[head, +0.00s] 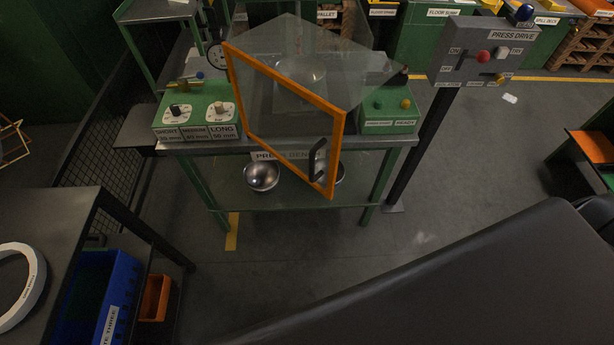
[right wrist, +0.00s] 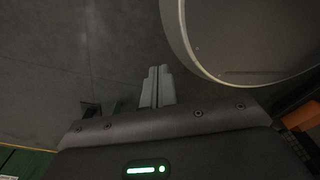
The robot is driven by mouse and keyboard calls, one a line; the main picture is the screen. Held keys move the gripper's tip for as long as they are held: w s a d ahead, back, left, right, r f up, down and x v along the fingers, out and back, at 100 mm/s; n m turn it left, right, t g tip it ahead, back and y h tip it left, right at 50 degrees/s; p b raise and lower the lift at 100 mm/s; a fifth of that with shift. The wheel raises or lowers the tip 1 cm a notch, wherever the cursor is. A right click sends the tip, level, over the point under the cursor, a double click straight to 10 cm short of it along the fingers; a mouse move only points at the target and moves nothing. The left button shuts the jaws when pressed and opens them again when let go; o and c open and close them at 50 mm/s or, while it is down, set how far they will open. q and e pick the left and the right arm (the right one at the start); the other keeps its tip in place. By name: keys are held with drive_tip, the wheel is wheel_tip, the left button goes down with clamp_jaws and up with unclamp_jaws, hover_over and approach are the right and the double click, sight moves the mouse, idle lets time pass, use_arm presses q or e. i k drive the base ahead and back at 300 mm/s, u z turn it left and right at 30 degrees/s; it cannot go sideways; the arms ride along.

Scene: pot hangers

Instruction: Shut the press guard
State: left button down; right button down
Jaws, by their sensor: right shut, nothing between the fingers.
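The press guard (head: 285,79) is a clear panel in an orange frame on the green press bench in the head view. Its orange front stands at an angle to the bench, its handle side sticking out past the bench's front edge, so it looks ajar. A black handle (head: 317,160) sits near its lower right corner. My right gripper (right wrist: 157,88) is shut and empty in the right wrist view, over dark floor and touching nothing visible. Neither gripper shows in the head view. My left gripper is not in view.
Green control boxes flank the guard, left (head: 197,113) and right (head: 389,114). The press drive box (head: 488,57) stands on a post at right. Metal bowls (head: 261,175) lie on the lower shelf. A dark table (head: 50,225) is at left. Floor before the bench is clear.

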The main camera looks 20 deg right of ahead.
sight(339, 115)
drive_tip(key=z, duration=1.7)
drive_tip(key=k, duration=1.45)
drive_tip(key=z, duration=0.75)
